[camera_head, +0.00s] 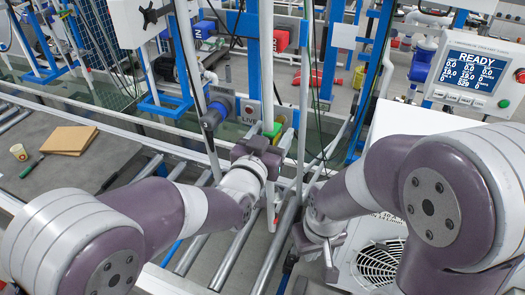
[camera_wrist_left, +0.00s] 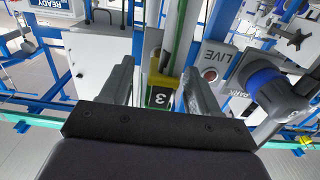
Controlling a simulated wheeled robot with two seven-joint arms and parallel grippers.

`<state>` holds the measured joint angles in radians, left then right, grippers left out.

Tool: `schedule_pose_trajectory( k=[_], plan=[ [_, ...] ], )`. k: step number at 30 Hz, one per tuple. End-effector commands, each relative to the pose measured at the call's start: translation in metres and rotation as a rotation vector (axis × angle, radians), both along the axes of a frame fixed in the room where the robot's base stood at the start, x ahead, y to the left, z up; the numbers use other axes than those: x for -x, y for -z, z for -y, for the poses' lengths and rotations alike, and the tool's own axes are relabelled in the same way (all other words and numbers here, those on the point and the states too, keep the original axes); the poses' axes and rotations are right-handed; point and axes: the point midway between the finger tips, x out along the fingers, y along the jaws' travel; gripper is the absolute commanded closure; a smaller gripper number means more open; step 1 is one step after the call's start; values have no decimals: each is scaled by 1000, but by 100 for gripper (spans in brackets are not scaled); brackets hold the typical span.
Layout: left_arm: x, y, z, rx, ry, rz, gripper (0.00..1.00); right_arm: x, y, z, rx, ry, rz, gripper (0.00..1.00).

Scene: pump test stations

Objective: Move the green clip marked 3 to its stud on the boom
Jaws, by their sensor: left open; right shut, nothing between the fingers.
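The green clip marked 3 (camera_wrist_left: 160,97) shows in the left wrist view between the two fingers of my left gripper (camera_wrist_left: 158,68), with gaps to both sides. A yellow piece (camera_wrist_left: 166,80) sits right by it, along an upright pole. In the head view a green piece (camera_head: 273,130) shows just beyond my left gripper (camera_head: 262,148); its number cannot be read there. My left gripper is open around the clip, not closed on it. My right gripper (camera_head: 328,262) is shut and empty, low at the centre right. I cannot make out the clip's stud on the boom.
A box marked LIVE (camera_wrist_left: 218,68) with a red button and a dark blue cylinder (camera_wrist_left: 272,88) stand close right of the left gripper. Metal rollers (camera_head: 225,250) lie below my arms. A READY screen (camera_head: 470,70) is at right. Hoses and blue posts crowd the middle.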

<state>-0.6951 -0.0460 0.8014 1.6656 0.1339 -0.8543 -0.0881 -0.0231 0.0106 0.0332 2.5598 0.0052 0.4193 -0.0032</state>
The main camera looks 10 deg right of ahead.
Motion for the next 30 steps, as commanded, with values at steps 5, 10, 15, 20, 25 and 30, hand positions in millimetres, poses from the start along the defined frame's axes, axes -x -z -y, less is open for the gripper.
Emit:
schedule_pose_trajectory(
  k=[5,10,15,20,25,30],
  plan=[
    [34,8,-23,2,1,3,39,0,31,0,0,0,-1,100],
    [65,4,-44,0,1,-1,39,0,42,0,0,0,-1,100],
    [86,2,-58,0,1,0,39,0,46,0,0,0,0,100],
    [93,1,-63,1,0,1,39,0,47,0,0,0,0,100],
    [93,1,-63,1,0,1,39,0,46,0,0,0,0,100],
    [93,1,-63,1,0,1,39,0,47,0,0,0,0,100]
  ],
)
